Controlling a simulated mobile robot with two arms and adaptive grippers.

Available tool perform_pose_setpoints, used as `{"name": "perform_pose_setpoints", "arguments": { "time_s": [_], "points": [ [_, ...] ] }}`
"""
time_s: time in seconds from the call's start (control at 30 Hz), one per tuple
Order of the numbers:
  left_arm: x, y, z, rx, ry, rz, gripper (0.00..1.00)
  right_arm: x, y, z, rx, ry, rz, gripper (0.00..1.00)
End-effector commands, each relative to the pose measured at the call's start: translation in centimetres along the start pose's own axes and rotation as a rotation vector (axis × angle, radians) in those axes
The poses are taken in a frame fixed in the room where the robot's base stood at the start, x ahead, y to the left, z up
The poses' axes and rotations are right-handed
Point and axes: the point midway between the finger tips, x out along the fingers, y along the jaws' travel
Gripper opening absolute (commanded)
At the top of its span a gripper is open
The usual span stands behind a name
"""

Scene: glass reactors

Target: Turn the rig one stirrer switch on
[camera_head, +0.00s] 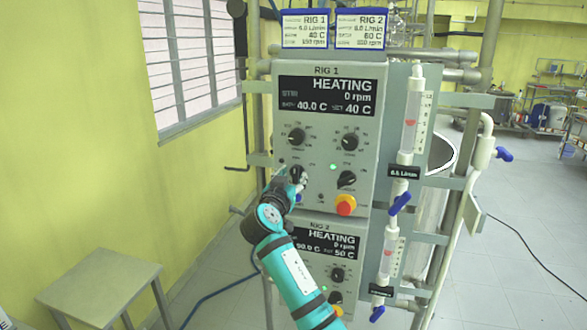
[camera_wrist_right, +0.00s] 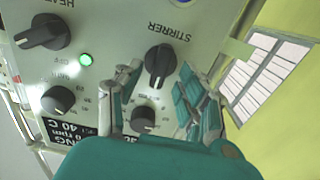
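The rig 1 panel (camera_head: 327,190) is a grey box whose display (camera_head: 327,95) reads HEATING, 0 rpm, 40.0 C. The stirrer switch (camera_wrist_right: 160,65) is a black pointer knob beside the STIRRER label in the right wrist view. In the head view it is mostly hidden by my right gripper (camera_head: 297,178). In the wrist view my right gripper (camera_wrist_right: 158,76) is open, with one finger on each side of the stirrer switch. I cannot tell whether the fingers touch it. My left gripper is not in view.
Close by on the panel are the heater switch (camera_head: 347,179), a lit green lamp (camera_head: 333,166), two upper dials (camera_head: 297,136) (camera_head: 350,141) and a red button (camera_head: 345,205). The rig 2 panel (camera_head: 325,270) is below. Flow tubes (camera_head: 411,115) stand at right, a small table (camera_head: 100,285) at left.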

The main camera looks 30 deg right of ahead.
Motion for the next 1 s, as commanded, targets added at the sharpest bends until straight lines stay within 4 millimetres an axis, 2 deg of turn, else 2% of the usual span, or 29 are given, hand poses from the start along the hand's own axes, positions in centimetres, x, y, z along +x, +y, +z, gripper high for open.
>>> {"name": "perform_pose_setpoints", "arguments": {
  "time_s": [0.13, 0.43, 0.73, 1.0],
  "points": [
    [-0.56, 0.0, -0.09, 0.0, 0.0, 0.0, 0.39, 1.01, 0.03, -0.12, 0.001, 0.0, 0.0, 0.39],
    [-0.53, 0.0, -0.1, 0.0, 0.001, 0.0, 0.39, 1.2, 0.02, 0.05, 0.001, 0.0, 0.0, 0.39],
    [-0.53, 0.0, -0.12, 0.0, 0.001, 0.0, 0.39, 1.17, 0.01, 0.04, 0.001, 0.0, -0.001, 0.0],
    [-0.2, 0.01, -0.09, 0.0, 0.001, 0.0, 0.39, 1.15, 0.0, 0.17, 0.008, 0.0, -0.001, 0.0]
  ]
}}
